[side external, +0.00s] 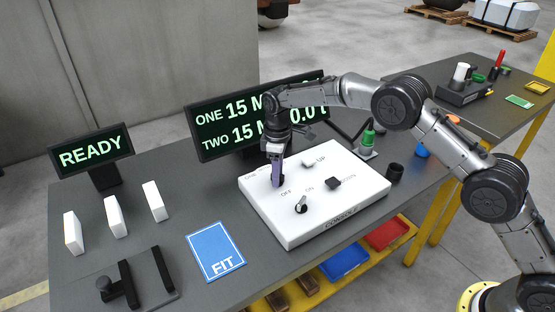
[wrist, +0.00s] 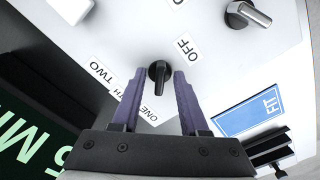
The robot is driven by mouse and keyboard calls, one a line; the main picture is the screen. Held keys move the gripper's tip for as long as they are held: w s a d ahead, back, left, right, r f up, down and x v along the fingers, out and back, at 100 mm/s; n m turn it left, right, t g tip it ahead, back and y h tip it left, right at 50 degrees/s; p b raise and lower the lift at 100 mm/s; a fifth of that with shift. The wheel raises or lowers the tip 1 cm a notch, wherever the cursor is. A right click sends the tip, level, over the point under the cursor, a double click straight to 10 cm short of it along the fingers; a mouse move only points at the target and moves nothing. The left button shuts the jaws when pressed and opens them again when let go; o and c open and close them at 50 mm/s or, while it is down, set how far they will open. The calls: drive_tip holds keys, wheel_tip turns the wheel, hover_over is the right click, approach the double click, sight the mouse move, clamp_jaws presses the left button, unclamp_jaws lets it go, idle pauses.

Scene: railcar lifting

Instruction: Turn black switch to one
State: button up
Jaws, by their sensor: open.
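The black switch (wrist: 158,76) is a rotary knob on the white console (side external: 330,215). In the wrist view its pointer lies between my fingers, with labels OFF, ONE and TWO around it; its narrow end points down in the picture, near the ONE label (wrist: 151,114). I cannot tell which setting it is on. My gripper (wrist: 157,85) is open, with one purple finger on each side of the knob. A gap shows beside the knob. In the side view my gripper (side external: 277,178) reaches down onto the console's left part and largely hides the knob.
A silver-handled switch (side external: 301,204) marked OFF and ON sits nearby on the console. UP (side external: 308,162) and DOWN (side external: 333,184) buttons are further right. A display (side external: 215,140) stands behind. A blue FIT card (side external: 216,252) and white blocks (side external: 115,217) lie left.

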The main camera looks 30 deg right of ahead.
wheel_tip(320, 180, up, 14)
drive_tip(key=shift+f, duration=0.25)
idle(0.3)
drive_tip(key=s+d+r+t, duration=0.1)
drive_tip(key=s+d+r, duration=0.15)
drive_tip(key=r, duration=0.35)
drive_tip(key=s+d+r+m+t, duration=0.1)
drive_tip(key=s+d+r, duration=0.1)
drive_tip(key=s+r, duration=0.35)
drive_tip(key=s+d+r+t, duration=0.1)
drive_tip(key=s+d+r, duration=0.15)
drive_tip(key=r, duration=0.55)
drive_tip(key=s+d+r+m+t, duration=0.1)
drive_tip(key=s+d+r+m, duration=0.15)
drive_tip(key=s, duration=0.65)
drive_tip(key=s+d+f+m+t, duration=0.1)
drive_tip(key=s+d+f, duration=0.1)
drive_tip(key=s, duration=0.6)
drive_tip(key=s+d+f+m+t, duration=0.1)
drive_tip(key=s+d+f, duration=0.1)
drive_tip(key=s, duration=0.5)
drive_tip(key=s+f+m, duration=0.3)
drive_tip(key=s+f, duration=0.4)
drive_tip(key=f, duration=0.3)
drive_tip(key=shift+f+m, duration=0.35)
